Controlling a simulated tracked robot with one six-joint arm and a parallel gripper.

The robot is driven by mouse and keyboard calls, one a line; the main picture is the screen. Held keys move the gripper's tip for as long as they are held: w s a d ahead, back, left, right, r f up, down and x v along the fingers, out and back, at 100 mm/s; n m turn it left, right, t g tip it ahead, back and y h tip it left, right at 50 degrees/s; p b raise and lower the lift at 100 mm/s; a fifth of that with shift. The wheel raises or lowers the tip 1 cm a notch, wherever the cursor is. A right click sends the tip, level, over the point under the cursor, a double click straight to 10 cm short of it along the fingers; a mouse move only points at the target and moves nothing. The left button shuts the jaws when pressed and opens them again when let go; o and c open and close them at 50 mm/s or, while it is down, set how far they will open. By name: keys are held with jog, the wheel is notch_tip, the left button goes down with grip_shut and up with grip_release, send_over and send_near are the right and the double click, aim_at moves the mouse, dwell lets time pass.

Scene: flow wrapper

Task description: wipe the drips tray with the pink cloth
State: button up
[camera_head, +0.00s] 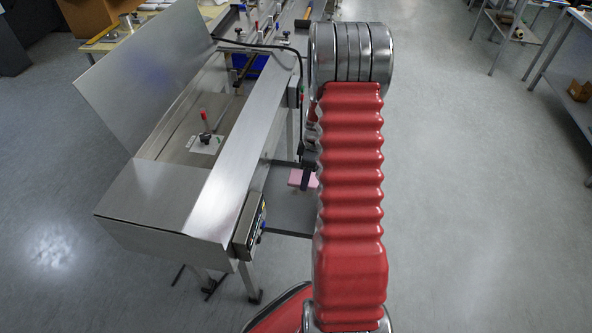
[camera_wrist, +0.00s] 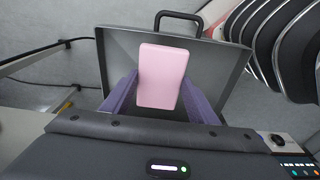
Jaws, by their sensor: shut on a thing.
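The pink cloth (camera_wrist: 163,75) is a flat block between the two purple fingers of my gripper (camera_wrist: 160,90) in the wrist view. My gripper is shut on it. The dark grey drips tray (camera_wrist: 118,45), with a raised rim and a black handle (camera_wrist: 178,17), lies behind the cloth in that view. I cannot tell whether the cloth touches the tray. In the head view the cloth (camera_head: 298,178) shows small beside my red arm, over the grey tray (camera_head: 282,212). My arm hides part of the tray there.
The steel flow wrapper (camera_head: 215,190) stands left of my arm, its large panel (camera_head: 150,75) raised. A control box (camera_head: 250,228) juts from its near side. A black cable (camera_head: 265,45) arches over the machine. Open floor (camera_head: 470,180) lies to the right, with tables beyond.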

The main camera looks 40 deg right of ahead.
jog(key=shift+w+a, duration=0.2)
jog(key=shift+a, duration=0.05)
